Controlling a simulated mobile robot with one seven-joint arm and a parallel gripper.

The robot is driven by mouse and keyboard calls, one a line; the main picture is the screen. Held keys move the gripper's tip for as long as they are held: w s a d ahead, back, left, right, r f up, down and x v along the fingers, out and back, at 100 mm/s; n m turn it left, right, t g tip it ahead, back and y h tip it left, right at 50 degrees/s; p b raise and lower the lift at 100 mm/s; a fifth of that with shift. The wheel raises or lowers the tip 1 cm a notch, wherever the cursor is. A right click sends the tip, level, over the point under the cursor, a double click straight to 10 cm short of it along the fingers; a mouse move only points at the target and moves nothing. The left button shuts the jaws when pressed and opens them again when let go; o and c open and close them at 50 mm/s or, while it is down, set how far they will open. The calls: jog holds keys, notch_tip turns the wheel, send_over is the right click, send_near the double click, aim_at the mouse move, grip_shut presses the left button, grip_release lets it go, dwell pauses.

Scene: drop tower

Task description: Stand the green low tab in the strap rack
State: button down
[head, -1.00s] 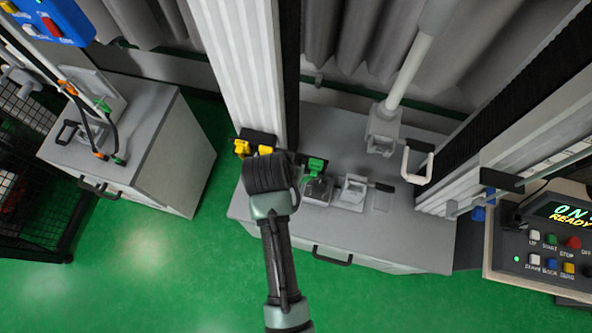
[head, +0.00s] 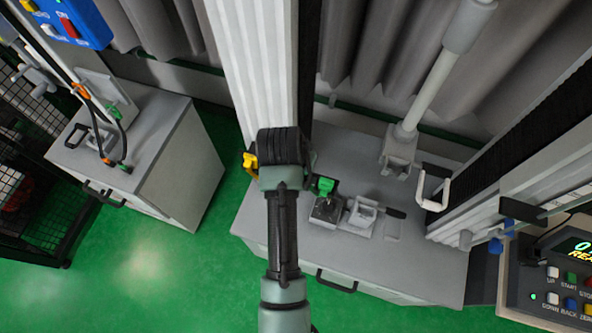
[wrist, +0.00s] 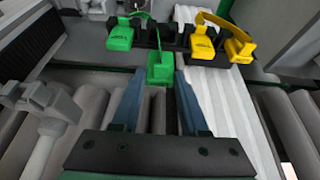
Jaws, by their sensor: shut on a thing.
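In the wrist view, my gripper (wrist: 160,85) is shut on a green tab (wrist: 160,70), held between its fingertips. The black strap rack (wrist: 168,40) lies just beyond the held tab, which overlaps its front edge in the picture; I cannot tell whether they touch. The rack bears another green tab (wrist: 120,38) at the left and two yellow tabs (wrist: 202,45) at the right. In the head view, my wrist hides the held tab, the fingertips and most of the rack; one yellow tab (head: 250,160) shows beside the wrist.
A pale ribbed column (head: 245,60) rises behind my wrist. On the grey bench (head: 260,225) stand a green-topped block (head: 325,187) and a grey fixture (head: 363,212). A control panel (head: 560,270) is at the right, a grey cabinet (head: 160,150) at the left. Green floor lies open between.

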jog(key=shift+f+b, duration=1.6)
jog(key=shift+f, duration=1.2)
jog(key=shift+s, duration=0.1)
jog(key=shift+c, duration=1.7)
grip_release()
jog(key=b+v, duration=0.2)
jog(key=v, duration=1.1)
